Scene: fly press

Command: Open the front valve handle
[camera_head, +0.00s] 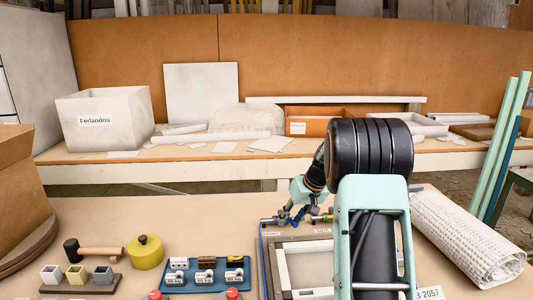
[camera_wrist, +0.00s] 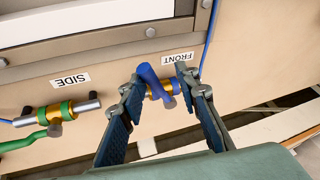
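The front valve has a blue handle (camera_wrist: 150,77) on a small brass body (camera_wrist: 168,90), beside an upside-down FRONT label (camera_wrist: 176,57) in the wrist view. My gripper (camera_wrist: 160,78) is open, one finger on each side of the blue handle. The left fingertip is very near the handle; I cannot tell whether it touches. There is clear space before the right finger. In the head view my gripper (camera_head: 292,214) is at the back left corner of the framed panel, and my arm hides part of it.
A blue tray (camera_head: 205,282) of small blocks, a yellow pot (camera_head: 145,252) and a mallet (camera_head: 95,252) lie left. A rolled white mat (camera_head: 465,240) lies right.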

